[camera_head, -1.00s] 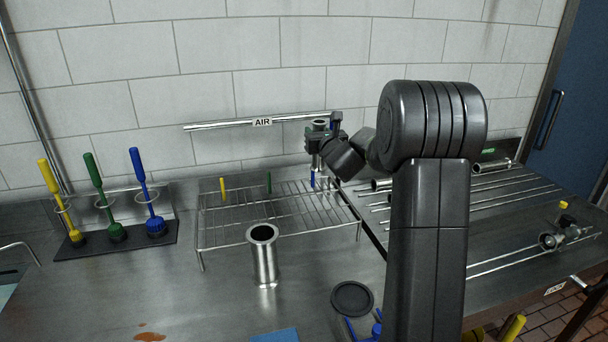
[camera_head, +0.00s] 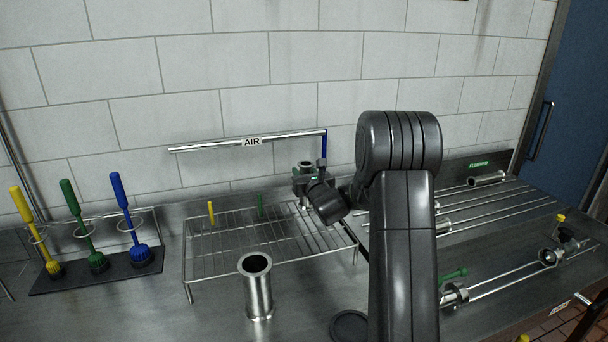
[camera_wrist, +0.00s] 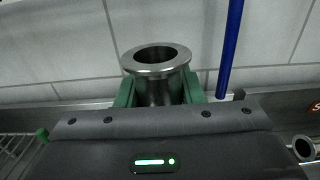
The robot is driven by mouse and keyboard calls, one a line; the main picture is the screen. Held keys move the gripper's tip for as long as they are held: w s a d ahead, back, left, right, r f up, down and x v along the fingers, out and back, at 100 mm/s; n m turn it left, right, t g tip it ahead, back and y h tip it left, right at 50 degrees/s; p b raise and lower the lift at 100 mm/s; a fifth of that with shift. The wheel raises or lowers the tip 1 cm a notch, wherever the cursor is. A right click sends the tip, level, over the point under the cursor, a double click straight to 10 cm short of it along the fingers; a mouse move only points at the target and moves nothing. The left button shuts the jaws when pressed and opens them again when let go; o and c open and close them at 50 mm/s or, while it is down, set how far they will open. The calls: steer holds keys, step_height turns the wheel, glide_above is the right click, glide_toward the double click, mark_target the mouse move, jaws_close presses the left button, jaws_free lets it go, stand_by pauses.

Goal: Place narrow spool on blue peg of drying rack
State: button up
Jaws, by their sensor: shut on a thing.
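My gripper (camera_head: 303,182) is shut on the narrow spool (camera_head: 306,166), a steel flanged tube. The spool is upright over the back right of the wire drying rack (camera_head: 205,268). In the wrist view, green fingers clasp the spool (camera_wrist: 156,62) on both sides below its top flange. The blue peg is hidden now, at the spool's place; I cannot tell whether the spool is around it. The yellow peg (camera_head: 211,212) and green peg (camera_head: 261,204) stand bare, to the left.
A blue-ended air pipe (camera_head: 324,145) hangs close behind the spool, to its right. A wider steel spool (camera_head: 258,290) stands in front of the rack. Three brushes stand in a holder (camera_head: 100,272) at left. Rods with fittings lie at right.

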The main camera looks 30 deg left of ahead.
steer(key=shift+f, duration=0.25)
steer(key=shift+f, duration=0.1)
steer(key=shift+f+b, duration=0.15)
steer(key=shift+b, duration=0.15)
steer(key=o, duration=1.1)
steer(key=b+v, duration=0.2)
steer(key=v, duration=1)
steer(key=shift+r+b, duration=0.25)
steer(key=shift+b, duration=0.1)
